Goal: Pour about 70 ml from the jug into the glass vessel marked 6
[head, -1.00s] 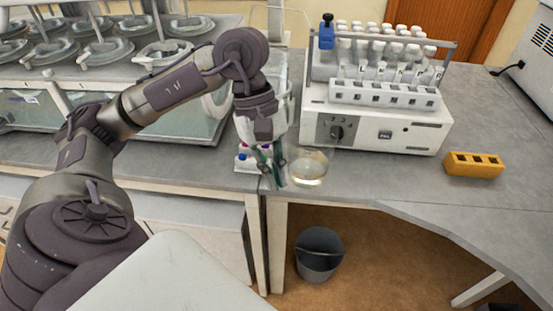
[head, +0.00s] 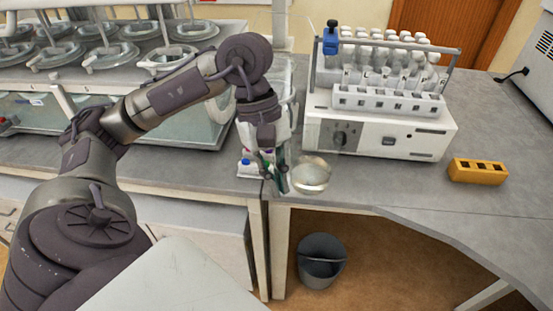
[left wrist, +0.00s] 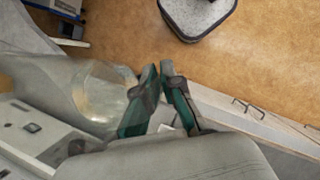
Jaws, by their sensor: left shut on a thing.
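My left gripper (head: 277,178) is shut at the left side of a clear, rounded jug (head: 311,176), near the bench's front edge. The left wrist view shows the fingers (left wrist: 160,98) close together beside the large transparent jug (left wrist: 85,92); any handle between them is hard to make out. Pale liquid seems to show in the jug, but its level is unclear. Several glass vessels (head: 113,48) sit in the apparatus at the upper left. I can read no number 6 on them. My right gripper is out of view.
A white device (head: 378,139) with a rack of white-capped tubes stands right of the jug. A yellow block (head: 477,171) lies farther right on the grey bench (head: 400,182). Small bottles (head: 250,164) stand beside my gripper. A dark bin (head: 321,261) is on the floor.

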